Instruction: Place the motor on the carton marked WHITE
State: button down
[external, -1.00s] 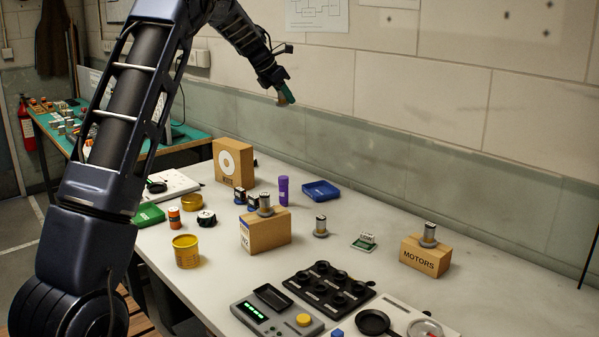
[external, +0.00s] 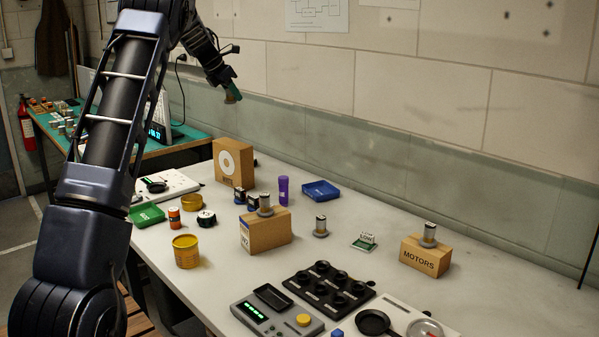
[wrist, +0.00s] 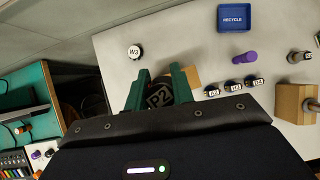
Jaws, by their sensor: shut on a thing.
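My gripper (external: 232,93) is high above the far left of the bench. In the wrist view its green fingers (wrist: 160,92) are shut on a dark motor with a P2 label (wrist: 158,97). No WHITE lettering is legible. Another carton (external: 265,231), its side label partly readable, bears a motor (external: 265,205). The MOTORS carton (external: 425,257) bears another motor (external: 429,235).
A yellow tin (external: 186,251) and black socket tray (external: 328,288) are nearer. The right rear bench is clear.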

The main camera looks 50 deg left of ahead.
aim_at(235, 142)
notch_tip(235, 142, down, 13)
jog(key=shift+f, duration=0.15)
dwell(0.4)
jog(key=shift+f, duration=0.1)
jog(key=c, duration=1.2)
grip_release()
